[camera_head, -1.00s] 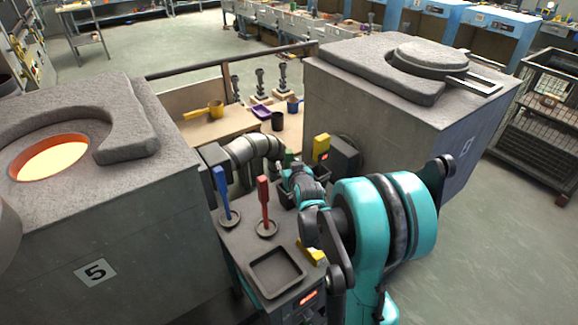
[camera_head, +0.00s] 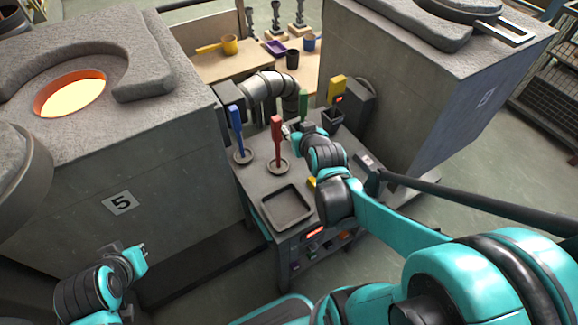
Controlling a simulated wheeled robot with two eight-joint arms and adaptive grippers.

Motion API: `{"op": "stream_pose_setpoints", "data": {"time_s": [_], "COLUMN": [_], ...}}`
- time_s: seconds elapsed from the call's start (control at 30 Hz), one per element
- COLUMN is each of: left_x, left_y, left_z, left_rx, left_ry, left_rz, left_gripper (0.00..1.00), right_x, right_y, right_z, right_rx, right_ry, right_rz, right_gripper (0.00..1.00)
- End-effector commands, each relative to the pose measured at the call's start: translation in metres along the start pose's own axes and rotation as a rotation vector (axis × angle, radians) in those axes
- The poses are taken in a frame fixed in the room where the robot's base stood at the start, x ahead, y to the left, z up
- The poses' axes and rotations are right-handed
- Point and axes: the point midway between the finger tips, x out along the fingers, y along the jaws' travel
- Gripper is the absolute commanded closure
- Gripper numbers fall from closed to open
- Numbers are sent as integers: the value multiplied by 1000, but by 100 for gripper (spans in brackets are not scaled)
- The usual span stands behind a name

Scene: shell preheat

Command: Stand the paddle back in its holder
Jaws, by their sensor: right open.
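A red paddle (camera_head: 277,139) stands upright in a round dark holder (camera_head: 278,166). A blue paddle (camera_head: 236,131) stands upright in another round holder (camera_head: 243,157) to its left. A green upright piece (camera_head: 304,101) shows behind my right gripper; its base is hidden. My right gripper (camera_head: 287,131) is open, just right of the red paddle's upper part; I cannot tell whether they touch. A small yellow piece (camera_head: 311,183) on the cart is mostly hidden by my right arm. My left gripper (camera_head: 142,250) is low at the left, away from the cart, its jaws unclear.
The cart carries a square black tray (camera_head: 287,208) and a dark bin (camera_head: 332,118). A yellow box (camera_head: 337,88) stands behind. A furnace with a glowing opening (camera_head: 70,93) is at left, another grey block (camera_head: 400,85) at right.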

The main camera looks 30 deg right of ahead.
Motion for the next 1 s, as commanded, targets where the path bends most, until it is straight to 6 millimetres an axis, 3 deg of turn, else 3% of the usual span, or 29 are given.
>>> {"op": "stream_pose_setpoints", "data": {"time_s": [0.1, 0.2, 0.4, 0.6, 1.0], "left_x": [0, 0, 0, 0, 0], "left_y": [0, 0, 0, 0, 0], "left_z": [0, 0, 0, 0, 0], "left_rx": [0, 0, 0, 0, 0], "left_ry": [0, 0, 0, 0, 0], "left_rz": [0, 0, 0, 0, 0], "left_gripper": [100, 100, 100, 100, 100], "right_x": [-41, -77, -132, -150, -150], "right_y": [-39, -62, -81, -84, -84], "right_z": [22, 46, 87, 101, 100], "right_rx": [-42, -78, -136, -155, -154], "right_ry": [-122, -225, -371, -418, -418], "right_rz": [-67, -109, -152, -161, -161], "right_gripper": [56, 56, 56, 56, 56]}}
